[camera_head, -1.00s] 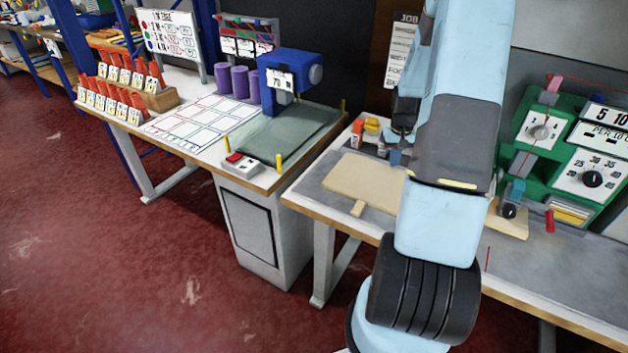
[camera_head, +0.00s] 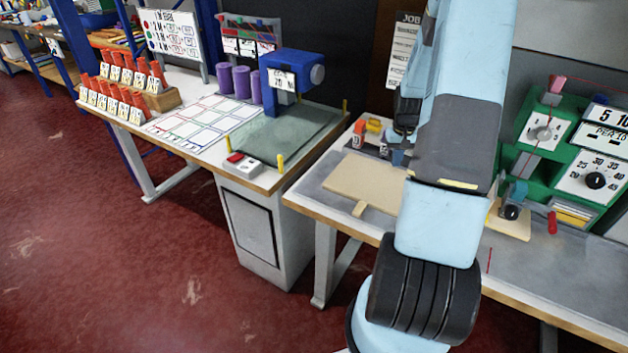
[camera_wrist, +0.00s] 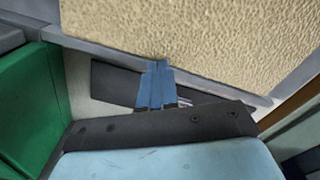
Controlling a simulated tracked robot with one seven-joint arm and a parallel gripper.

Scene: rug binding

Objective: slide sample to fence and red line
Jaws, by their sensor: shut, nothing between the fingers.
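The sample is a flat tan piece (camera_head: 362,183) with a small tab at its front edge, lying on the grey right-hand bench. Its right part is hidden behind my arm. In the wrist view its coarse tan surface (camera_wrist: 200,40) fills the top, with a grey strip along its near edge. My gripper (camera_wrist: 157,68) is shut and empty, its blue fingertips at that edge; I cannot tell if they touch it. In the head view my gripper (camera_head: 397,157) shows at the sample's far side, partly hidden. A short red line (camera_head: 489,260) marks the bench right of my arm. I cannot pick out the fence with certainty.
A green machine (camera_head: 540,165) with dials stands at the back right, and its green side (camera_wrist: 30,110) shows in the wrist view. Small coloured blocks (camera_head: 373,126) sit behind the sample. A blue press (camera_head: 283,78) stands on the left bench. The bench front right is clear.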

